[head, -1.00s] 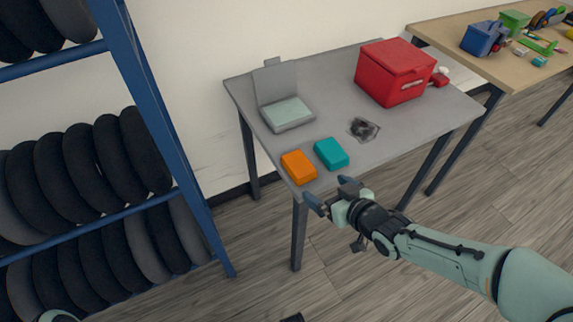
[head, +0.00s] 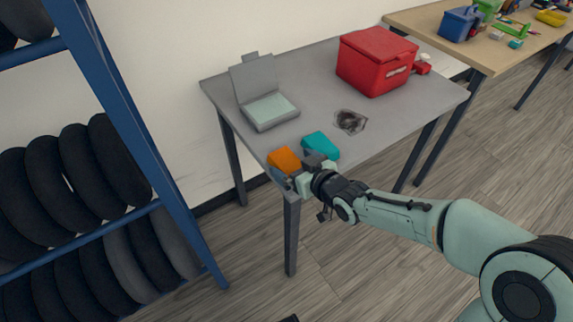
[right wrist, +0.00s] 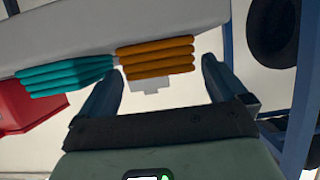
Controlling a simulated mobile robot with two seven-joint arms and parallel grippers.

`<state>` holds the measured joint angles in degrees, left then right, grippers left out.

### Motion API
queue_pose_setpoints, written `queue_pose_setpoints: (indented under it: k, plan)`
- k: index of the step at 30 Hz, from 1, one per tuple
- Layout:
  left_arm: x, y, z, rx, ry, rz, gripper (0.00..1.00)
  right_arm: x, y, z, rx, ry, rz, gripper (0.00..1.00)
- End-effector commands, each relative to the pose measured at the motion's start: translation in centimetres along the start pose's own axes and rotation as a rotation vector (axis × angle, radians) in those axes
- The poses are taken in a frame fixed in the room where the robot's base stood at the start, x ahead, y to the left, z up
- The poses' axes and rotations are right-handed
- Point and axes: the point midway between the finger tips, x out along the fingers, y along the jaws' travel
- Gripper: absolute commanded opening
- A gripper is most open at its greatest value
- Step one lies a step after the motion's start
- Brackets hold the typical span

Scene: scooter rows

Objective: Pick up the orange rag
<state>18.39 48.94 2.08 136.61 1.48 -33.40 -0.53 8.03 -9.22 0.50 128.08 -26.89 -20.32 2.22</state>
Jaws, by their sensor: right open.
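The orange rag (head: 284,160), a folded stack of layers, lies at the front left corner of the grey table. My right gripper (head: 297,169) is at the table's front edge, open, its fingers on either side of the rag's near end in the head view. In the right wrist view the rag (right wrist: 155,57) shows ahead, between the open fingertips (right wrist: 165,66), nearer the left finger. I cannot tell whether either finger touches it. The gripper hides the rag's near part in the head view. My left gripper is not in view.
A teal folded rag (head: 321,145) lies just right of the orange one, close to my right finger. The grey table (head: 318,90) also bears an open grey case (head: 270,111), a dark stain (head: 350,121) and a red box (head: 375,62). A blue tyre rack (head: 137,140) stands left.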

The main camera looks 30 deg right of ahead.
Motion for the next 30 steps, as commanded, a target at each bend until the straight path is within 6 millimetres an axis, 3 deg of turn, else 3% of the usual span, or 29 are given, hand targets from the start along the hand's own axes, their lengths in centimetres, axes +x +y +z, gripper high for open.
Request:
queue_pose_setpoints:
  k: [1, 6, 14, 20, 30]
  plan:
    - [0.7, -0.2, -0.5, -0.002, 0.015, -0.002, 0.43, 1.1, -0.2, 0.4, 0.001, -0.003, -0.001, 0.99]
    - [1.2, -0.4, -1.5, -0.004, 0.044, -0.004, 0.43, 3.0, -0.2, 0.2, 0.0, -0.003, 0.0, 0.99]
    - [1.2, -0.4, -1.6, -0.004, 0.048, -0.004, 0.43, 3.2, -0.2, 0.0, 0.0, -0.001, 0.0, 0.99]
    - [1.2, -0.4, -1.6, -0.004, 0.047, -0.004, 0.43, 3.2, -0.2, 0.1, 0.0, -0.001, 0.0, 0.44]
    - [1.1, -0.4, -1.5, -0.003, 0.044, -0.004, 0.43, 3.1, -0.2, -0.2, 0.0, 0.0, 0.0, 0.43]
